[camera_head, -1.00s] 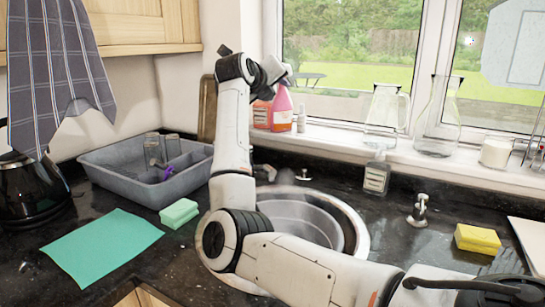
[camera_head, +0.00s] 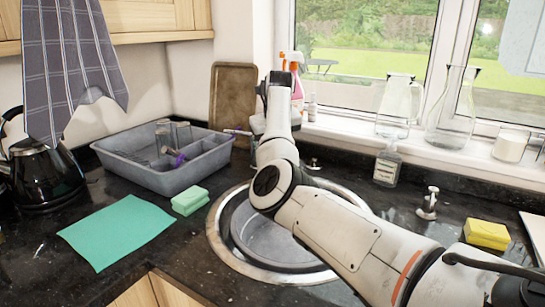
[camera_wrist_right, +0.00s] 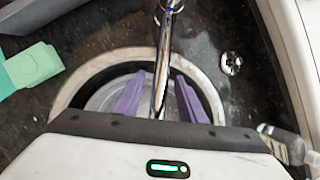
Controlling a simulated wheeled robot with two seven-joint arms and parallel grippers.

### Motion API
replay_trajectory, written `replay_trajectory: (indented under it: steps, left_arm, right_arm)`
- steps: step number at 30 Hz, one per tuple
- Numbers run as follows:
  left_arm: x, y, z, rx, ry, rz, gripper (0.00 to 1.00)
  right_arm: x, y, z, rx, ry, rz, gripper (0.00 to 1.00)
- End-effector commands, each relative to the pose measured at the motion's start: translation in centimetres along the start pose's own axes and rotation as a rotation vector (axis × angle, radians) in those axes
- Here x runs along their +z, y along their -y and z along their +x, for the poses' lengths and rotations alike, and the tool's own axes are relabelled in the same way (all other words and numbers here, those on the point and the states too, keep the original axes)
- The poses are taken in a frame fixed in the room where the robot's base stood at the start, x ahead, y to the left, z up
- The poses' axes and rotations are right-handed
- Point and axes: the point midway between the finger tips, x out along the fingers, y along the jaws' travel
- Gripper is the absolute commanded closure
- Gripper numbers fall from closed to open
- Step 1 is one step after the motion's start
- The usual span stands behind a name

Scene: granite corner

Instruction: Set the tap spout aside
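The chrome tap spout (camera_wrist_right: 164,55) shows in the right wrist view, running from the top edge down between my right gripper's (camera_wrist_right: 160,82) two purple fingers. The fingers are apart, with a gap on each side of the spout; I cannot tell how far below them it lies. In the head view my right arm crosses in front of the round sink (camera_head: 226,258) and hides the spout and most of the gripper. The sink rim also shows in the wrist view (camera_wrist_right: 85,75). My left gripper is not in view.
A grey tray (camera_head: 165,181) with glasses stands left of the sink. A green sponge (camera_head: 190,201), teal cloth (camera_head: 118,232), soap bottle (camera_head: 387,166), small fitting (camera_head: 428,204) and yellow sponge (camera_head: 487,234) lie around. Spray bottles (camera_head: 296,85) and glass jugs (camera_head: 398,105) line the sill.

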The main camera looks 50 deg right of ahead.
Motion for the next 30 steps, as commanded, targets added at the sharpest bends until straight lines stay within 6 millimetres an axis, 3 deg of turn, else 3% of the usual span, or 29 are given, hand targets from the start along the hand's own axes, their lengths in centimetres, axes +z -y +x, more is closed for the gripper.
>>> replay_trajectory:
  steps: [5, 13, 14, 20, 30]
  left_arm:
    - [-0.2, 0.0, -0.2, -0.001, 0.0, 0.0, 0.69]
    - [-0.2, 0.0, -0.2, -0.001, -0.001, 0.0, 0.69]
    - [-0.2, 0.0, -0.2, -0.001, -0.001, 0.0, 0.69]
    - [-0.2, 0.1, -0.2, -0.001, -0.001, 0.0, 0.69]
    - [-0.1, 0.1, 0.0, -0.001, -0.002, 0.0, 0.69]
  right_arm:
    - [0.0, 0.1, 1.4, -0.001, -0.001, 0.001, 0.63]
    - [0.0, 0.1, 1.6, -0.001, 0.0, 0.001, 0.63]
    - [0.0, 0.1, 1.6, -0.001, 0.0, 0.001, 0.65]
    - [0.0, 0.1, 1.6, -0.002, 0.0, 0.001, 0.98]
    - [-0.2, 0.8, 1.6, 0.001, 0.002, -0.005, 1.0]
